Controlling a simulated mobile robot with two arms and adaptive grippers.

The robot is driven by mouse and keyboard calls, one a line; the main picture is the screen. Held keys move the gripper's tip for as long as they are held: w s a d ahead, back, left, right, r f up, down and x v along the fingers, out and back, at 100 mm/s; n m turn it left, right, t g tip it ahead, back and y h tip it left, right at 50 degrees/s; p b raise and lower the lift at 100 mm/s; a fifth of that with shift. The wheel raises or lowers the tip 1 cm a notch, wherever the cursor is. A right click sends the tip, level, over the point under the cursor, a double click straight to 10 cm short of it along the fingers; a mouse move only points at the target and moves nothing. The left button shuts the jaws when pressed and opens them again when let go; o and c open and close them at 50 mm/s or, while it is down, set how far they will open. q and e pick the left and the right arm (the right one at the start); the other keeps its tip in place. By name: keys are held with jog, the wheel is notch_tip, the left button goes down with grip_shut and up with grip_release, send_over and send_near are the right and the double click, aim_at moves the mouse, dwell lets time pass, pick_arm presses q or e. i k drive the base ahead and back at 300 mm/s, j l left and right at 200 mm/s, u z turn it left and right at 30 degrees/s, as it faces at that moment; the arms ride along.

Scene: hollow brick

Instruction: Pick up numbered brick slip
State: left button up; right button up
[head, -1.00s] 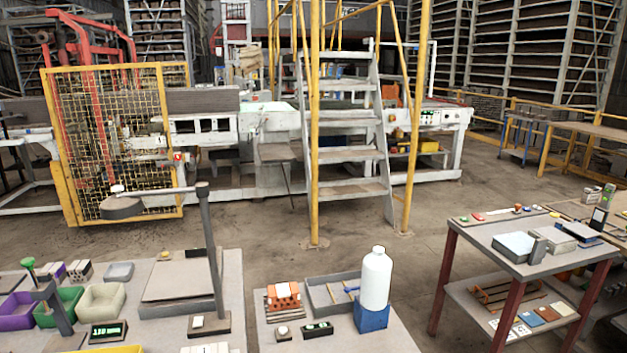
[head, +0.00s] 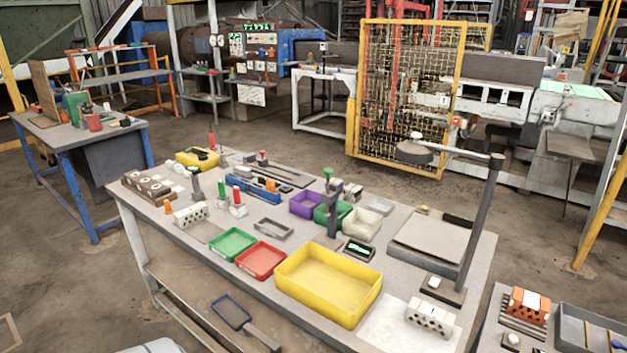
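I cannot make out a numbered brick slip in the head view; any number is too small to read. A pale hollow brick (head: 430,316) lies on a white sheet at the table's front right. Another pale hollow brick (head: 191,215) lies near the table's left end. An orange hollow brick (head: 529,306) with a white patch on top sits on a second table at the lower right. Neither of my grippers is in view.
The long grey worktable (head: 215,275) holds a yellow tray (head: 330,308), a red tray (head: 261,273), a green tray (head: 232,244) and a lamp-like stand (head: 480,220). A blue-legged table (head: 70,140) stands at left. A yellow mesh guard (head: 405,95) stands behind. Bare floor lies left.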

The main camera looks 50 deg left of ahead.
aim_at(193, 214)
jog(key=u, duration=2.35)
